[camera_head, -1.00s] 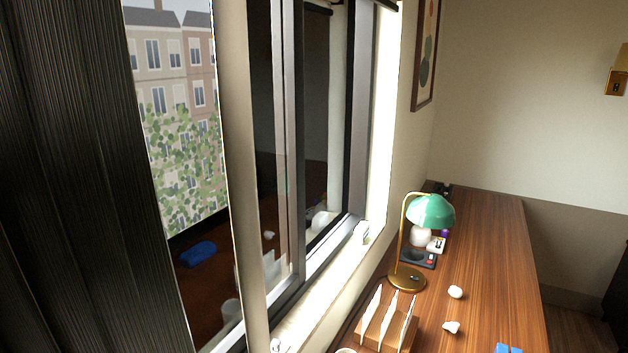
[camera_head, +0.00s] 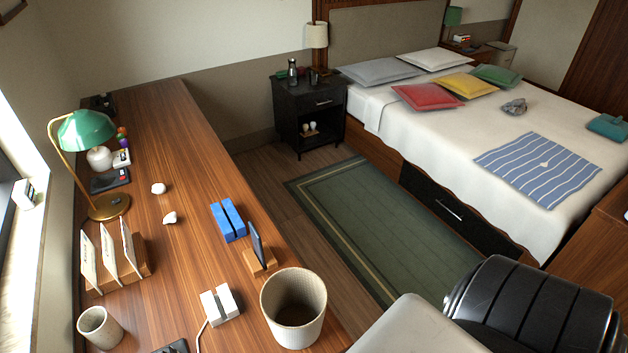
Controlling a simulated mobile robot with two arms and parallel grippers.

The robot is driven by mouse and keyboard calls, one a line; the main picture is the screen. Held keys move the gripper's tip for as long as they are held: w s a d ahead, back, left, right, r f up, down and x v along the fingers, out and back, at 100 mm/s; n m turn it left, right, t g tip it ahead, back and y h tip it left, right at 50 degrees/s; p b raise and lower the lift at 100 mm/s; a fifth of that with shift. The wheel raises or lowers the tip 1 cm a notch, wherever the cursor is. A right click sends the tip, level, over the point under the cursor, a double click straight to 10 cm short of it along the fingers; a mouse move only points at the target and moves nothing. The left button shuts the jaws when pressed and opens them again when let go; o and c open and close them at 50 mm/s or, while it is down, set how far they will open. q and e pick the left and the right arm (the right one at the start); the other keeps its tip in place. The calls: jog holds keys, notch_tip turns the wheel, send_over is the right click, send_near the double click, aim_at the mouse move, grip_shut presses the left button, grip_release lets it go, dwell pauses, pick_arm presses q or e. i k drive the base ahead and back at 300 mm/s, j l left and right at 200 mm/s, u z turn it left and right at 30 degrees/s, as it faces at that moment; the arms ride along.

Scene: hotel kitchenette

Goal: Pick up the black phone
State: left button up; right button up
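Several dark items on the wooden desk (camera_head: 190,150) could be the black phone, and I cannot tell which is. A thin dark slab (camera_head: 257,243) stands upright in a small wooden stand (camera_head: 262,265) near the desk's right edge. A flat black item (camera_head: 108,181) lies behind the lamp base. Part of another black item (camera_head: 174,347) shows at the bottom edge of the picture, mostly cut off. A small black object (camera_head: 103,103) is at the desk's far end. Neither of my grippers is in view.
A green lamp (camera_head: 85,130), a letter holder (camera_head: 115,262), a blue block (camera_head: 228,220), a white block (camera_head: 220,304), a cup (camera_head: 100,328) and a bin-like container (camera_head: 293,308) stand on the desk. The desk's far middle is clear. A bed (camera_head: 450,150) and black chair (camera_head: 530,310) are at right.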

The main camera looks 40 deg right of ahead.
aim_at(256, 241)
jog(key=z, duration=0.85)
jog(key=l+u, duration=0.1)
jog(key=u, duration=0.4)
jog(key=l+u, duration=0.15)
jog(key=u, duration=0.35)
jog(key=l+u, duration=0.15)
jog(key=u, duration=0.35)
jog(key=k+l, duration=0.1)
jog(key=l, duration=0.25)
jog(key=k+l, duration=0.1)
jog(key=l, duration=0.25)
jog(key=k+l, duration=0.1)
jog(key=l, duration=0.25)
jog(key=i+j, duration=0.1)
jog(key=j, duration=0.2)
jog(key=i+j, duration=0.1)
jog(key=j, duration=0.2)
